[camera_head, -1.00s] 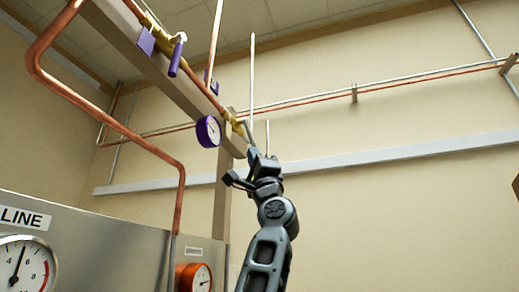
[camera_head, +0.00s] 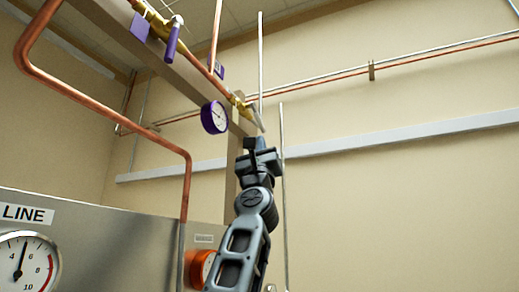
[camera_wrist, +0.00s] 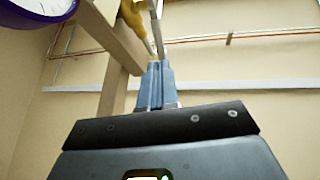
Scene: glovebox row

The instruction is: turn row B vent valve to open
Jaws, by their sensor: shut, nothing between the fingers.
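A brass valve (camera_head: 238,103) with a pale metal lever (camera_head: 257,116) sits on the copper pipe beside a purple-rimmed gauge (camera_head: 214,117). A second brass valve (camera_head: 153,18) with a purple handle (camera_head: 172,40) is higher up at the left. I cannot read a row B label on either. My gripper (camera_head: 256,143) is shut and empty, just below the pale lever. In the wrist view its fingers (camera_wrist: 155,68) point up towards the lower brass valve (camera_wrist: 133,18) and its lever (camera_wrist: 157,22). I cannot tell whether the fingertips touch the lever.
A beige beam (camera_head: 160,62) slopes down to a post (camera_head: 232,165) behind my arm. The right side is open.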

